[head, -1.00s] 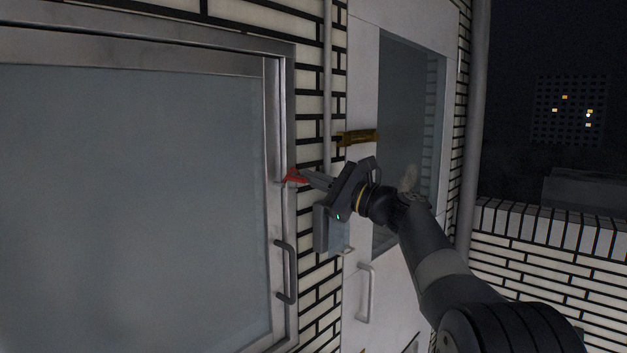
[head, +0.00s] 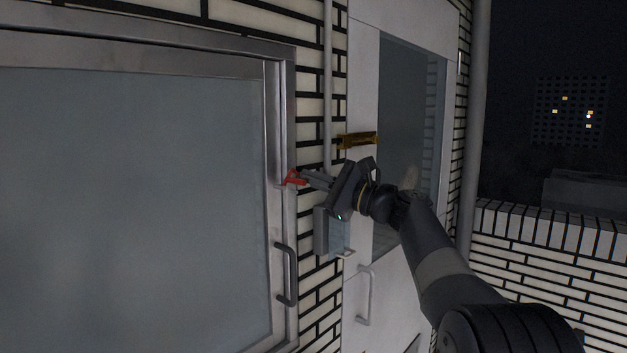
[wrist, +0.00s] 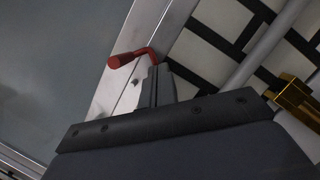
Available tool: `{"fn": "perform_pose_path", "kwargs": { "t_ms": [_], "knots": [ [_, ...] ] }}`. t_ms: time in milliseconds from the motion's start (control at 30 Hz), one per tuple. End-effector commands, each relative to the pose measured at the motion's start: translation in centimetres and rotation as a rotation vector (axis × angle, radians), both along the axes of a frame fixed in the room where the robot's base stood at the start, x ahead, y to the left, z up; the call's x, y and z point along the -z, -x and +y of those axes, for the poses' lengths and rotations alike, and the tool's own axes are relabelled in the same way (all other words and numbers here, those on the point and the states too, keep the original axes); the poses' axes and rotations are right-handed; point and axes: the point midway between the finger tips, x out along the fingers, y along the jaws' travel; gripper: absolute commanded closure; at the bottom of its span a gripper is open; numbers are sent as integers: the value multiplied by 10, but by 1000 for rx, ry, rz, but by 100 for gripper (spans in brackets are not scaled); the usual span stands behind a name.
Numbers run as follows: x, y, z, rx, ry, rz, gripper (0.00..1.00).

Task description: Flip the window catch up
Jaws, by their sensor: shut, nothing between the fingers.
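The window catch is a small red lever (head: 293,178) on the right side of the metal window frame (head: 277,130). In the wrist view the red catch (wrist: 133,55) shows as a bent bar, its thick end pointing left over the frame and its thin arm bending down on the right. My gripper (head: 308,177) is shut and empty, pointing left at the catch. In the wrist view its fingertips (wrist: 154,68) are right at the bent arm of the catch; I cannot tell whether they touch. The catch's pivot is hidden behind the fingers.
A dark window handle (head: 287,273) is below the catch. A grey box (head: 322,230) is on the tiled wall under my gripper. A vertical pipe (head: 327,80), a brass-coloured bracket (head: 358,138) and a white door with a handle (head: 365,295) are to the right.

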Motion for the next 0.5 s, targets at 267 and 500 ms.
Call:
{"fn": "perform_pose_path", "kwargs": {
  "t_ms": [267,500],
  "knots": [
    [-1,0,0,-1,15,-15,100],
    [-2,0,1,-1,27,-28,100]
  ]
}}
